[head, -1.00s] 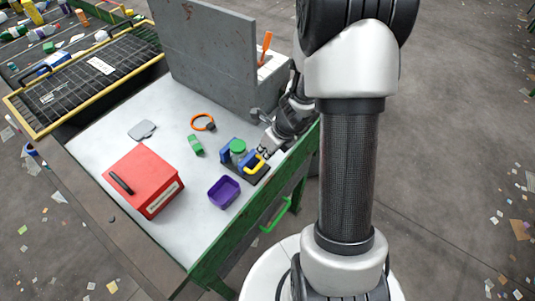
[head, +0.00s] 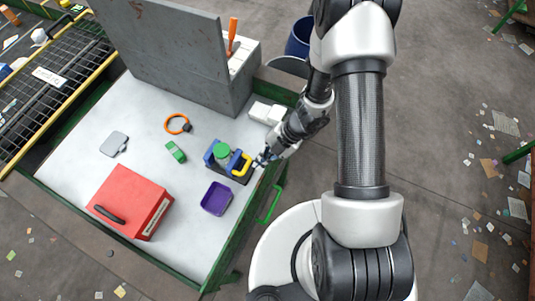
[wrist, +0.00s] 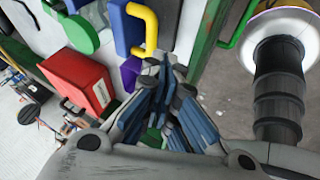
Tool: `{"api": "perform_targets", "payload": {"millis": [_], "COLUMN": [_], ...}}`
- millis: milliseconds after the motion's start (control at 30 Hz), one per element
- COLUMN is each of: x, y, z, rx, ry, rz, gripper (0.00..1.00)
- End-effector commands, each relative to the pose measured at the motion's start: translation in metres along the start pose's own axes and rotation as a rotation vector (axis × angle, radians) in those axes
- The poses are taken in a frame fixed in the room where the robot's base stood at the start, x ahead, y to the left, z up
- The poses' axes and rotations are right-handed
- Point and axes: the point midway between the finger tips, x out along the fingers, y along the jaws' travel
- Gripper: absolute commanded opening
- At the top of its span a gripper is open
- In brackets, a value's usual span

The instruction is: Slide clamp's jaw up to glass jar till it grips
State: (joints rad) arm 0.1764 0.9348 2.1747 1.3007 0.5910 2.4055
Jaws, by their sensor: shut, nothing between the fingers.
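The clamp has a dark base, a blue fixed jaw (head: 209,156) on the left and a blue sliding jaw (head: 235,161) with a yellow handle (head: 246,165) on the right. The glass jar with a green lid (head: 222,150) stands between the jaws; its body is mostly hidden. In the wrist view, the sliding jaw (wrist: 122,30) and yellow handle (wrist: 150,28) are just beyond my fingertips, and a pale strip shows between jaw and lid (wrist: 82,36). My gripper (head: 262,161) is shut and empty, just right of the handle; it also shows in the wrist view (wrist: 165,64). Contact is unclear.
A purple bin (head: 217,199) and a red box (head: 131,203) stand nearer the front. A green block (head: 176,152), an orange ring (head: 177,124) and a grey flat piece (head: 114,144) lie left on the table (head: 145,132). A grey panel (head: 180,50) rises behind.

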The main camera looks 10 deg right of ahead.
Motion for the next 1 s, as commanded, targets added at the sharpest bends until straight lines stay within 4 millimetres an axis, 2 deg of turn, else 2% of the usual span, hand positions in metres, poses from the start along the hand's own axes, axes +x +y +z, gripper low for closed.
{"api": "perform_targets", "payload": {"millis": [33,100,300,767,1000], "x": [0.014,0.026,0.050,0.056,0.063], "y": [-0.002,-0.001,-0.001,0.000,0.014], "z": [0.000,0.000,0.000,0.000,0.001], "rx": [0.000,-0.001,-0.002,-0.002,-0.003], "ry": [0.003,0.003,0.001,-0.001,-0.001], "rz": [-0.003,-0.002,-0.001,0.000,0.001], "gripper": [0.00,0.00,0.00,0.00,0.00]}}
